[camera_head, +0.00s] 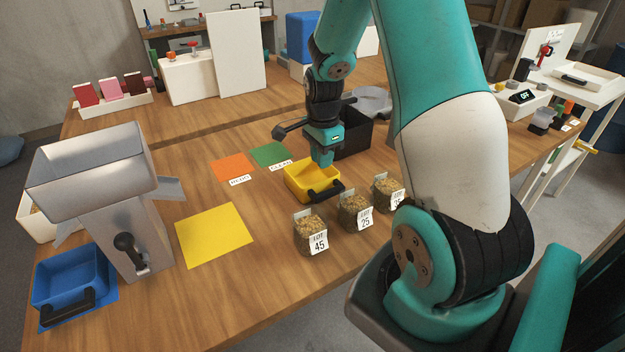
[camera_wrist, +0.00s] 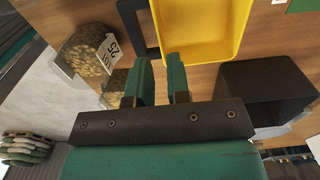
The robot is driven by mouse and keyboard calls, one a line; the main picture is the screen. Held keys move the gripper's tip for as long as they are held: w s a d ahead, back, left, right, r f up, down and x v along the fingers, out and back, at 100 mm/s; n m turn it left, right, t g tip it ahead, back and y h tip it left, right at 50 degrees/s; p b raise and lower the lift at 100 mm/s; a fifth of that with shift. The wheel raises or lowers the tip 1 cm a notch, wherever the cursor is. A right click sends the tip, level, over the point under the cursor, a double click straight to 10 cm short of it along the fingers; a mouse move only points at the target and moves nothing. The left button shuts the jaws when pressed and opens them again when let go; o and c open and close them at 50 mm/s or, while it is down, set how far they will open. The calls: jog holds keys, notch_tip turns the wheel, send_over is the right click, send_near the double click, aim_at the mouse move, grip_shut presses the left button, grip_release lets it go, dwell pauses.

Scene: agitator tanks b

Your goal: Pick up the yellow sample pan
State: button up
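The yellow sample pan (camera_head: 297,184) sits on the wooden table, its black handle (camera_head: 326,191) facing the front right. In the wrist view the pan (camera_wrist: 205,32) shows its empty inside, with the handle (camera_wrist: 133,22) at its left. My gripper (camera_head: 322,160) points down at the pan's right side, close to its rim. In the wrist view my gripper's two green fingers (camera_wrist: 160,68) stand apart with a narrow empty gap between them. I cannot tell whether the fingertips touch the pan.
Lot-labelled jars (camera_head: 310,234), (camera_head: 354,213), (camera_head: 387,193) stand just in front of the pan. A black bin (camera_head: 354,135) is close behind it. Orange (camera_head: 233,167), green (camera_head: 270,153) and yellow (camera_head: 213,235) mats lie left.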

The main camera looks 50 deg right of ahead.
aim_at(322, 188)
notch_tip(322, 188, down, 5)
jog(key=shift+r, duration=0.1)
jog(key=shift+s+f+p, duration=0.15)
jog(key=shift+f+p, duration=0.85)
jog(key=shift+f, duration=1.65)
grip_shut()
